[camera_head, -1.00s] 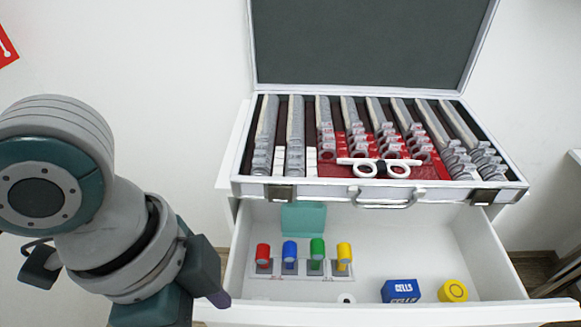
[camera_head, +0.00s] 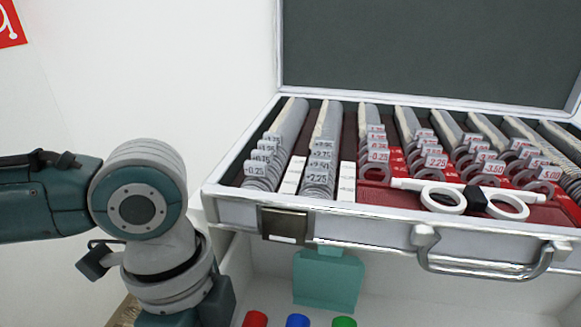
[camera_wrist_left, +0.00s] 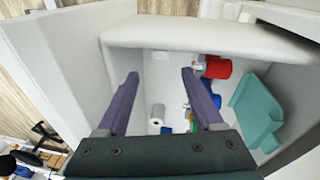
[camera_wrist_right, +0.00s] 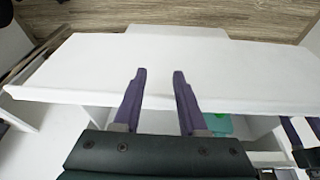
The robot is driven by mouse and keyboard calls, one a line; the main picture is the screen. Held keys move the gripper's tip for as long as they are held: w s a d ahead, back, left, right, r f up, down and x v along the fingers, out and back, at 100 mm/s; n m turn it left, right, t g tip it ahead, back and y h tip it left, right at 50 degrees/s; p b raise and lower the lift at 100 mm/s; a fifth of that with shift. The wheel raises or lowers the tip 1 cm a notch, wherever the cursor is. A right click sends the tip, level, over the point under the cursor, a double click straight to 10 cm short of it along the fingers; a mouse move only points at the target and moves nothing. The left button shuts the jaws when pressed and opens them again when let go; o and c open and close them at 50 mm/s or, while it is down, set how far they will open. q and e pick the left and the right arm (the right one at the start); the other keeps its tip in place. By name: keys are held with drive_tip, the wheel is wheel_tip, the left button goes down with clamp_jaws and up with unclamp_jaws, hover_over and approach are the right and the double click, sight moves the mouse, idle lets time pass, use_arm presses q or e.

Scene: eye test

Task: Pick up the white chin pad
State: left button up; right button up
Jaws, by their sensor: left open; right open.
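I cannot clearly identify a white chin pad. A small white roll (camera_wrist_left: 157,113) lies in the drawer (camera_wrist_left: 125,65) in the left wrist view, and I cannot tell whether it is the pad. My left gripper (camera_wrist_left: 160,73) is open and empty, its fingers pointing over the drawer; the roll shows between them. In the head view the left arm's wrist is at the lower left, with its fingertips out of frame. My right gripper (camera_wrist_right: 158,72) is open and empty over a white panel (camera_wrist_right: 215,65); it is not in the head view.
An open lens case (camera_head: 365,220) with a trial frame (camera_head: 442,199) stands above the open drawer.

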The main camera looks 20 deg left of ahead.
use_arm(q)
drive_tip(key=f+b, duration=0.1)
drive_tip(key=f, duration=0.2)
drive_tip(key=d+f+b, duration=0.1)
drive_tip(key=f, duration=0.3)
drive_tip(key=s+f+b, duration=0.1)
drive_tip(key=f+b, duration=0.1)
drive_tip(key=f, duration=0.2)
drive_tip(key=shift+d, duration=0.25)
use_arm(e)
wheel_tip(320, 180, down, 5)
drive_tip(key=shift+f, duration=0.1)
use_arm(q)
drive_tip(key=shift+a, duration=0.1)
clamp_jaws()
